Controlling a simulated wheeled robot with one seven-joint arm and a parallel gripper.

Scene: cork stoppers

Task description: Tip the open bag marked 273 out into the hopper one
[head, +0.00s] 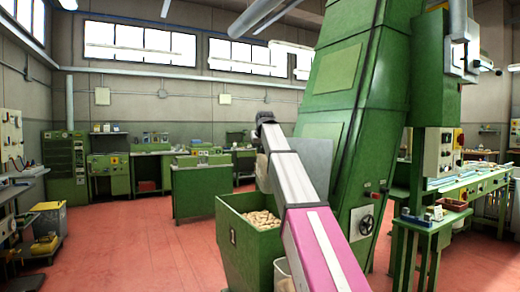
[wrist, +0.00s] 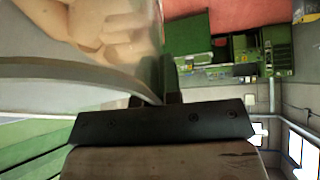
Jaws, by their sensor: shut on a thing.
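My gripper (wrist: 156,101) is shut on the rim of a see-through bag (wrist: 150,40) in the wrist view. Pale cork stoppers show inside the bag; no number is readable on it. In the head view a small beige part of the bag (head: 262,172) shows beside my arm, and the gripper's fingers are hidden. The bag hangs above the back of the green hopper (head: 238,250), which bears a mark like a 1. Cork stoppers (head: 262,218) lie in the hopper's open top. My arm crosses in front of its right side.
A tall green elevator casing (head: 352,110) rises just right of the hopper, with a grey panel (head: 312,160) behind my arm. A pale container (head: 283,272) stands low by the hopper, partly hidden. A green bench (head: 430,225) is at the right. Red floor (head: 130,245) is clear at the left.

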